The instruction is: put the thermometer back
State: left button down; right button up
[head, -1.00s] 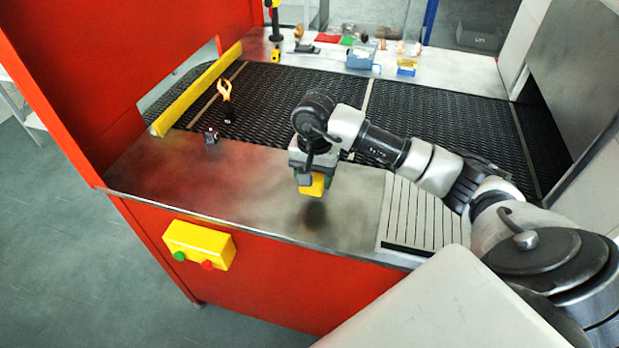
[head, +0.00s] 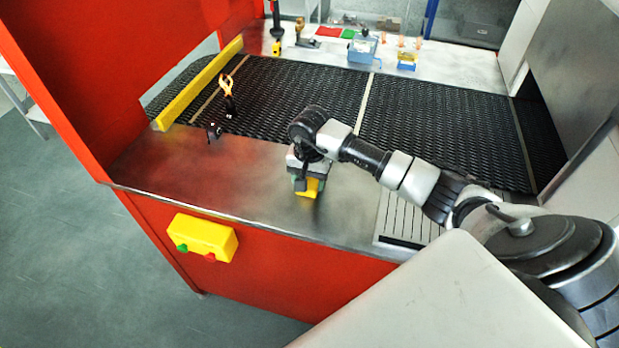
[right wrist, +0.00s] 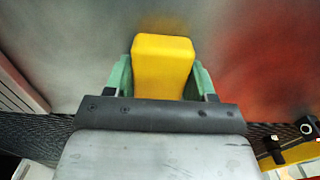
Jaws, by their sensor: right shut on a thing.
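My right gripper (head: 307,186) is over the bare front part of the metal bench. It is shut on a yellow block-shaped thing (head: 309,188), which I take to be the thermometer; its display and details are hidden. In the right wrist view the green fingers of the right gripper (right wrist: 163,80) press on both sides of the yellow thing (right wrist: 163,62). I cannot tell whether its lower end touches the bench. My left gripper is not in view.
A black mesh belt (head: 300,95) runs behind the front bench plate (head: 250,185). A small black object (head: 213,131) and orange-handled pliers (head: 228,92) stand at left, near a yellow rail (head: 200,84). A blue box (head: 362,48) and a blue-yellow box (head: 406,61) are at the back.

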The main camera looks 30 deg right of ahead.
jog(key=o, duration=1)
jog(key=shift+f, duration=0.1)
jog(key=shift+r+p, duration=0.3)
notch_tip(320, 180, up, 12)
jog(key=b, duration=0.4)
jog(key=shift+f, duration=0.2)
